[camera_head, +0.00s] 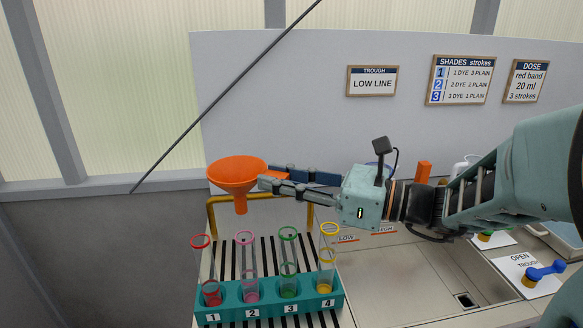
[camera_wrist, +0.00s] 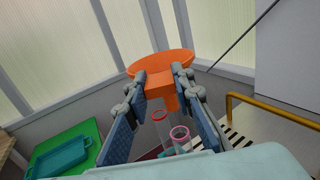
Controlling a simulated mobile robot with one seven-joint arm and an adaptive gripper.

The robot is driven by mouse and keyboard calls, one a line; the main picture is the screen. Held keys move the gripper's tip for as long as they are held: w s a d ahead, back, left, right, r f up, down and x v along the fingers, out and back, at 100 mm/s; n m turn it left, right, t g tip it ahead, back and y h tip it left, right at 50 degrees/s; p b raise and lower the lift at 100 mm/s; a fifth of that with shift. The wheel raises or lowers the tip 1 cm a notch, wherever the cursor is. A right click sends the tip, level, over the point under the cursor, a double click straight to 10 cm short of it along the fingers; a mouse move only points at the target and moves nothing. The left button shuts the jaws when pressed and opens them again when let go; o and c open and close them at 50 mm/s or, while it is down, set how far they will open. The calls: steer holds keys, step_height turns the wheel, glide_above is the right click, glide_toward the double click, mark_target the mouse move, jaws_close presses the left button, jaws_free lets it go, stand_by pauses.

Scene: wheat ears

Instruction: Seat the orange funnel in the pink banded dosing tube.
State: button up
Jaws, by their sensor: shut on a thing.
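The orange funnel (camera_head: 237,174) is held upright, wide mouth up and spout down, in my gripper (camera_head: 267,177). My gripper is shut on the funnel's side, with a finger at each side of it in the wrist view (camera_wrist: 162,82). The pink banded dosing tube (camera_head: 246,262) stands upright in slot 2 of the teal rack (camera_head: 268,312), with pink liquid at its bottom. In the head view the spout hangs above the tube's rim, apart from it. The pink rim also shows in the wrist view (camera_wrist: 180,133), below and slightly right of the spout.
The red banded tube (camera_head: 206,270) stands left of the pink one; the green (camera_head: 288,262) and yellow (camera_head: 327,257) ones stand right. A yellow rail (camera_head: 211,222) runs behind the rack. A green mat with a teal tray (camera_wrist: 60,157) lies lower left in the wrist view.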

steer(key=shift+s+d+r, duration=0.1)
steer(key=shift+f+b, duration=2.2)
steer(key=shift+f, duration=0.85)
steer(key=shift+f+b, duration=1.7)
steer(key=shift+f, duration=0.8)
steer(key=o, duration=1.1)
steer(key=shift+r, duration=0.1)
